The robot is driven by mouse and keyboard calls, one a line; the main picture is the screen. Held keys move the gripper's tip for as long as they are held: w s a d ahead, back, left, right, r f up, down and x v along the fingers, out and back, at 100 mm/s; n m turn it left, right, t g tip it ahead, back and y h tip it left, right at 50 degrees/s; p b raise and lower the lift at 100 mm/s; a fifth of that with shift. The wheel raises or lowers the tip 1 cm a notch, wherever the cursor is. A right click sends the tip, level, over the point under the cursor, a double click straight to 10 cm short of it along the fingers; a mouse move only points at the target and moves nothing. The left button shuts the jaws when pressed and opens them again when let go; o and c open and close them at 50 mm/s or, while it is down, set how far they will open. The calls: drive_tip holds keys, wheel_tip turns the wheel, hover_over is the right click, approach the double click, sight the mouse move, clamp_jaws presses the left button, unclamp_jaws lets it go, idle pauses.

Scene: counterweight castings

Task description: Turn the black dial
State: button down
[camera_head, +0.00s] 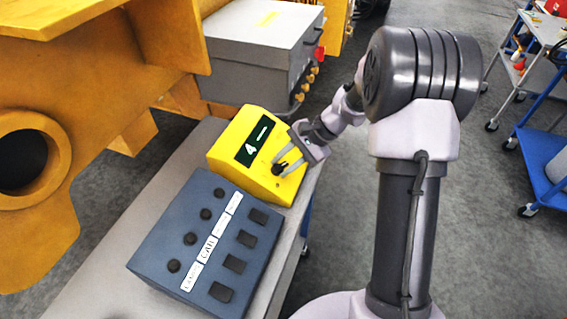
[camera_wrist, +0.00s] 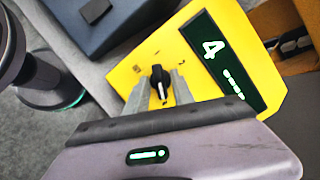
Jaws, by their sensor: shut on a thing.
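The black dial (camera_head: 277,169) sits on the sloped face of a yellow box (camera_head: 226,146), below a dark green display (camera_head: 252,141) that reads 4. In the wrist view the dial (camera_wrist: 158,78) shows a white pointer line, and the display (camera_wrist: 222,62) also reads 4 with a row of small bars. My gripper (camera_head: 284,167) is at the dial, with one finger on each side of it. In the wrist view the gripper's fingers (camera_wrist: 158,95) are shut on the dial, which still sits on the box.
A blue-grey control box (camera_head: 207,243) with black knobs and square buttons stands beside the yellow box on a grey bench (camera_head: 110,255). A large grey box (camera_head: 262,45) stands behind. Yellow machinery (camera_head: 60,90) fills the left. Carts (camera_head: 540,150) stand at right on open floor.

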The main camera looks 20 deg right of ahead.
drive_tip(key=shift+m, duration=0.5)
drive_tip(key=c, duration=1.4)
unclamp_jaws()
drive_tip(key=shift+c, duration=0.2)
drive_tip(key=p+v, duration=0.5)
drive_tip(key=v, duration=1.2)
drive_tip(key=shift+s+d, duration=0.15)
drive_tip(key=shift+d, duration=0.1)
